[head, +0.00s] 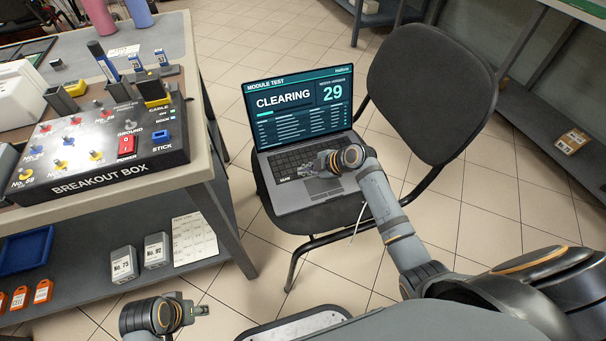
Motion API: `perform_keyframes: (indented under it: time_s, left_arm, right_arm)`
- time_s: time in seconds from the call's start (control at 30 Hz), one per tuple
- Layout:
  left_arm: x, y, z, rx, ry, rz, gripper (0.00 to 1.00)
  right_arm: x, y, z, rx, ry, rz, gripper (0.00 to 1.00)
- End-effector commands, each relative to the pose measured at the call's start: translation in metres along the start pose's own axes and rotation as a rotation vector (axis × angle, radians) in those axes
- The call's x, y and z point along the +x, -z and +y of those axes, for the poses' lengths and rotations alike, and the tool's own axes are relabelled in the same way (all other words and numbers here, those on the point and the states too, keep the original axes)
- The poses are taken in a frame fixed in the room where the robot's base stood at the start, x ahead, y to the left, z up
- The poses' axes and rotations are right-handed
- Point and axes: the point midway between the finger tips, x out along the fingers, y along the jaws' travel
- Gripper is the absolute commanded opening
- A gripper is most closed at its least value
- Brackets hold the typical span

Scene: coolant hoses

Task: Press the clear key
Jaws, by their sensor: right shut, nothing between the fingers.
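An open laptop (305,96) rests on the seat of a dark chair. Its screen shows "MODULE TEST", "CLEARING" and the number 29, with a short progress bar. My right gripper (308,171) is over the right part of the laptop's keyboard (285,160), its fingers shut and low at the keys. I cannot tell whether the fingertips touch a key. The clear key itself cannot be made out; the gripper covers part of the keyboard. My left gripper (203,310) is low at the bottom left, over the floor, away from the laptop.
A workbench at left carries a breakout box (100,172) with switches, plugs and a red rocker. Its lower shelf holds grey boxes (157,250), a blue tray (25,252) and orange tags. The chair's backrest (432,90) rises behind my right arm. Tiled floor (235,300) is open between bench and chair.

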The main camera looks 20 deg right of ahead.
Motion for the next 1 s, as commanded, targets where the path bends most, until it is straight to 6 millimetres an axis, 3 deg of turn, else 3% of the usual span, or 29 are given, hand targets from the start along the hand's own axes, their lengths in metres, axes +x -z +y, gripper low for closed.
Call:
perform_keyframes:
  time_s: [0.27,0.67,1.0]
  left_arm:
    - [-0.013,0.002,0.000,0.000,0.000,0.000,0.40]
    - [-0.015,0.003,0.000,0.000,0.000,0.000,0.40]
    - [-0.044,0.008,0.001,0.000,0.000,0.000,0.40]
  right_arm:
    - [-0.010,0.007,0.007,0.000,0.001,0.000,0.00]
    - [-0.012,0.009,0.009,0.000,0.000,0.000,0.00]
    - [-0.035,0.025,0.026,0.000,0.000,0.000,0.00]
